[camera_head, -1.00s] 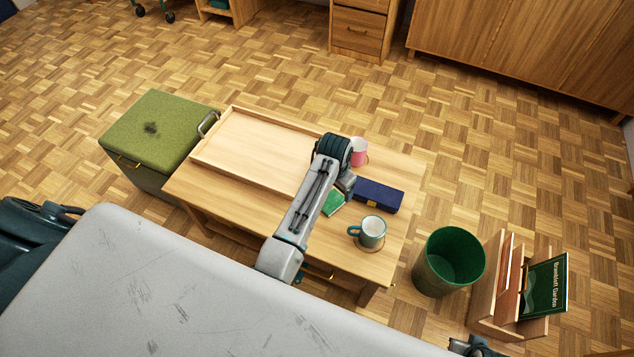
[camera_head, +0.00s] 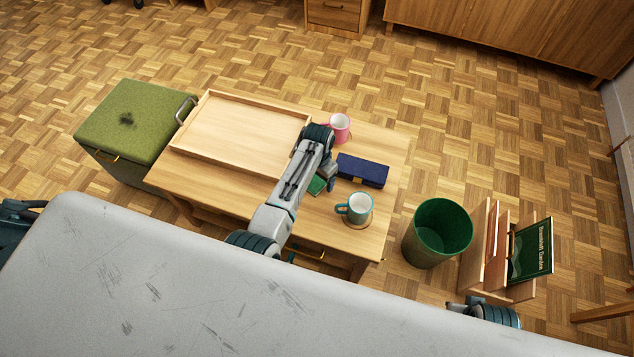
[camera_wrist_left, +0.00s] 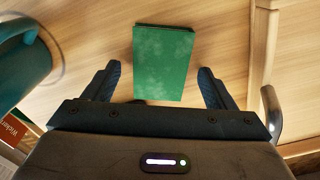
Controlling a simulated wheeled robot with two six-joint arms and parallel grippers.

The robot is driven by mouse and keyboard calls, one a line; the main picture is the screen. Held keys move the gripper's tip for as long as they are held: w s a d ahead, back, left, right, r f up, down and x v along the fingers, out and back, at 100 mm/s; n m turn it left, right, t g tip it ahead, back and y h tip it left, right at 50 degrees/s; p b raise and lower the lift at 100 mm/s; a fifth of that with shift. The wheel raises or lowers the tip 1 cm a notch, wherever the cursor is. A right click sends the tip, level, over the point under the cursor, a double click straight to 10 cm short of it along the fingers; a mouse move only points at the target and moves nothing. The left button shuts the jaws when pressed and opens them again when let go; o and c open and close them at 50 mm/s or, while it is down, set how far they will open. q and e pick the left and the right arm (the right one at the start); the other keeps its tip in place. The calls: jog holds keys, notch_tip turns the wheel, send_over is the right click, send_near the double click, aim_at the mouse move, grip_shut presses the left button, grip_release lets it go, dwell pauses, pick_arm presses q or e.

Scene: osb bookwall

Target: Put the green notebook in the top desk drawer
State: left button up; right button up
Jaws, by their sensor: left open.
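The green notebook (camera_head: 316,186) lies flat on the low wooden table, partly hidden by my left arm in the head view. In the left wrist view the notebook (camera_wrist_left: 162,62) lies between my two open fingers, with a gap on each side. My left gripper (camera_wrist_left: 160,72) is empty; in the head view the left gripper (camera_head: 331,183) is mostly hidden behind its own wrist, over the table next to the notebook. A wooden desk drawer front (camera_head: 334,14) shows at the top edge, closed; the part above is cut off.
A shallow wooden tray (camera_head: 181,147) is left of the notebook. A dark blue case (camera_head: 362,170), a teal mug (camera_head: 358,207) and a pink mug (camera_head: 340,127) stand close by. A green bin (camera_head: 437,232) and book rack (camera_head: 487,255) stand right. Floor beyond the table is clear.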

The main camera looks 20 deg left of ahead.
pick_arm(q)
jog(key=shift+f, duration=0.3)
jog(key=c, duration=1.1)
jog(key=shift+r, duration=0.1)
jog(key=shift+c, duration=0.2)
jog(key=shift+r, duration=0.1)
